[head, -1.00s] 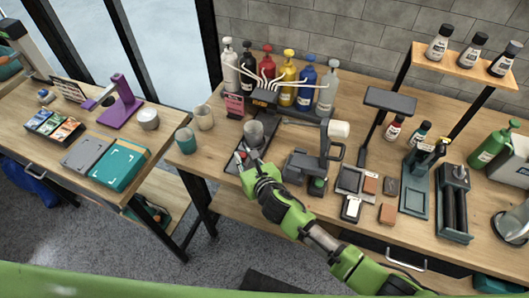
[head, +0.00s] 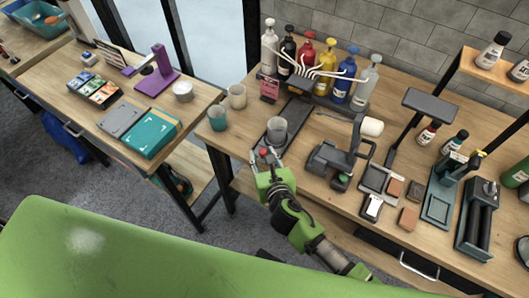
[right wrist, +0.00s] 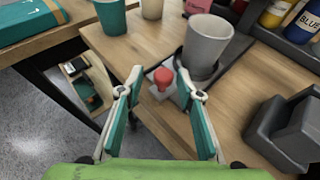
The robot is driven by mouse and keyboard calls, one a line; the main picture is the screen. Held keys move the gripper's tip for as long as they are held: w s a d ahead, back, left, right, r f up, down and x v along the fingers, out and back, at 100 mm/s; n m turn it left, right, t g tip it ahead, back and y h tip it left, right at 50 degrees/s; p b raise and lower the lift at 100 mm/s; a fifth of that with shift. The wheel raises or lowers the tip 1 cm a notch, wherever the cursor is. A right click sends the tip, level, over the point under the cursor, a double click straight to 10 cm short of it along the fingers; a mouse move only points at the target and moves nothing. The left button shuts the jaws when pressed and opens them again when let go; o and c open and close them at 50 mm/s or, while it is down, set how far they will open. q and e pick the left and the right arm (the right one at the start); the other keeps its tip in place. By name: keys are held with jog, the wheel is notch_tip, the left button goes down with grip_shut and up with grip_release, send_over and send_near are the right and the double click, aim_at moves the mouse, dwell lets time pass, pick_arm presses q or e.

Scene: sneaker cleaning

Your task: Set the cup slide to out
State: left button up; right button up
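The cup slide (head: 262,151) is a narrow dark tray on the workbench, running from the bottles toward the front edge. A grey cup (head: 277,130) stands upright on it, and it also shows in the right wrist view (right wrist: 207,42). A red knob (right wrist: 162,76) sits at the slide's front end. My right gripper (head: 265,161) is at this front end. In the right wrist view, its fingers (right wrist: 158,85) are apart on either side of the knob, with gaps visible. My left gripper is not in view.
A teal cup (head: 218,119) and a beige cup (head: 237,96) stand left of the slide. A dark stand (head: 333,158) is to the right, and several pump bottles (head: 304,55) are behind. The bench's front edge is close to the knob.

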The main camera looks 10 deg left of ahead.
jog(key=shift+r, duration=0.15)
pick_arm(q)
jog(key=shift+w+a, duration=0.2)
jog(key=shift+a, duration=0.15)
pick_arm(e)
jog(key=v, duration=1.2)
jog(key=shift+d, duration=0.15)
